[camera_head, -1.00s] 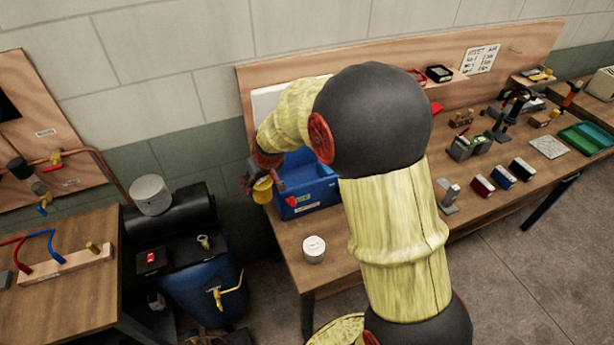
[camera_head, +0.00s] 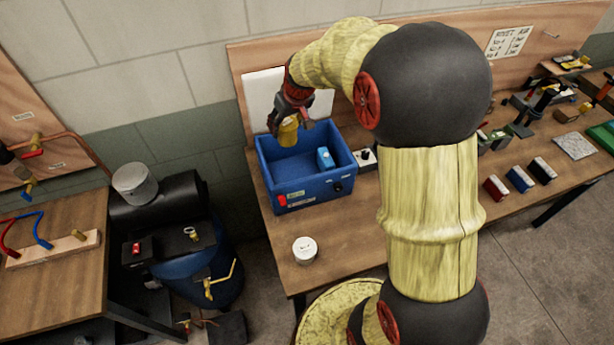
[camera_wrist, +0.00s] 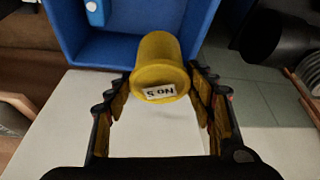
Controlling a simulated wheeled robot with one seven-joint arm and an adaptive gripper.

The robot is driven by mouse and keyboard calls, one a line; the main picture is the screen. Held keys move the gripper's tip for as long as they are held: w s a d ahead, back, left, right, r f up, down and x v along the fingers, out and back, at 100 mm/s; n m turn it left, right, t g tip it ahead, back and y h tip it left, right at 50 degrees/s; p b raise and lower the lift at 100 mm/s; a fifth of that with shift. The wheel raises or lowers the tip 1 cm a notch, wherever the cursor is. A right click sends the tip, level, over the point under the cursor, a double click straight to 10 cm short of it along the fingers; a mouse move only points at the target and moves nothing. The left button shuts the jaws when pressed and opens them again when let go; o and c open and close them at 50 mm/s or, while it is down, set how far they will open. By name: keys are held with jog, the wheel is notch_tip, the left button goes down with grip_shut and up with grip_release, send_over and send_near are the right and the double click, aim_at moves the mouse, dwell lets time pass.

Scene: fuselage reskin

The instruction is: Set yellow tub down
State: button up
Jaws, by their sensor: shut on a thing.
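The yellow tub (camera_head: 288,132) is held in my gripper (camera_head: 293,118) above the blue bin. In the wrist view the tub (camera_wrist: 157,62) sits between the fingertips of my gripper (camera_wrist: 160,82), with a label reading "No 5" towards the camera. The fingers are shut on its sides. The blue bin (camera_head: 310,196) stands on the bench's left end, and its wall also shows in the wrist view (camera_wrist: 200,22). A small blue item (camera_head: 325,158) is inside the bin. The tub appears to hang over the bin's back left part; its exact height cannot be told.
A white tub (camera_head: 305,250) stands on the wooden bench (camera_head: 345,235) in front of the bin. A white panel (camera_head: 260,92) is behind the bin. A small box with a black knob (camera_head: 366,155) is at the bin's right. A dark tank (camera_head: 170,205) stands left of the bench.

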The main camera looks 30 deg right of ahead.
jog(key=f+b, duration=0.2)
jog(key=f, duration=0.5)
jog(key=f+b, duration=0.3)
jog(key=f, duration=0.4)
jog(key=f+b, duration=0.3)
jog(key=f, duration=0.4)
jog(key=shift+w+d+f, duration=0.15)
jog(key=shift+d+f, duration=0.05)
jog(key=shift+d, duration=0.05)
jog(key=shift+f+b, duration=0.2)
jog(key=shift+b, duration=0.15)
jog(key=o, duration=1.5)
jog(key=shift+c, duration=0.2)
